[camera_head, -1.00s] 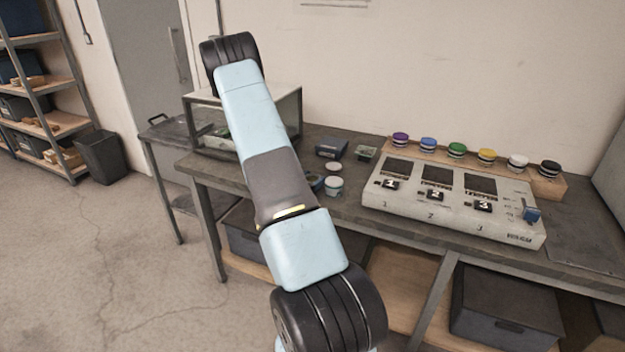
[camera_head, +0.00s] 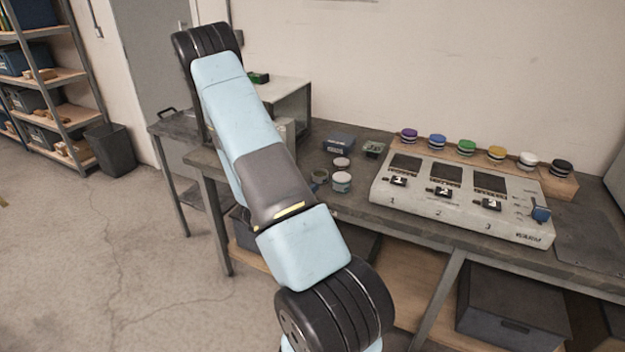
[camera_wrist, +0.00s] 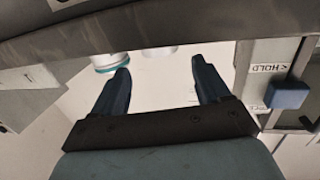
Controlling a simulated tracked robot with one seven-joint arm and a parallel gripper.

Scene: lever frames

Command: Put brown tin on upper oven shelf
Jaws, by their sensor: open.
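No tin is clearly brown. On the bench in the head view, a small dark-rimmed round thing (camera_head: 320,178) stands beside a pale tin (camera_head: 341,183) and a pinkish-lidded one (camera_head: 341,163); I cannot tell if one is the brown tin. A grey box with open or glazed sides (camera_head: 291,103), perhaps the oven, is largely hidden behind my arm; its shelves do not show. A pale round thing with a teal band (camera_wrist: 108,63) lies beyond the left finger. The head view does not show my gripper.
In the wrist view, a blue handle (camera_wrist: 287,94) sits by a HOLD label at right, and a dark edge crosses the top. The head view shows a control panel (camera_head: 462,200), several coloured-lid tins behind it, a blue-grey box (camera_head: 338,143) and a bin (camera_head: 110,150).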

